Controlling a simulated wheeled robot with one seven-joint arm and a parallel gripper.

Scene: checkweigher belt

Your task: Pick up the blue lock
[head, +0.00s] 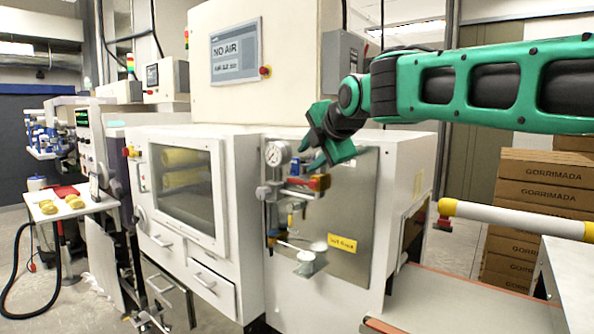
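My gripper (312,150) is green, reaches in from the right and points down and left. Its two fingers are spread, with nothing visible between them. It is above the valve and the lock, close to the pressure gauge in the picture. I cannot tell how far it is from the panel.
The pressure gauge (277,153), a red handle (318,182) and a small shelf (309,264) crowd the panel. The white machine (215,289) has drawers. A yellow-ended bar (515,218) and stacked cartons (545,184) are at right. A side table (66,206) stands at left.

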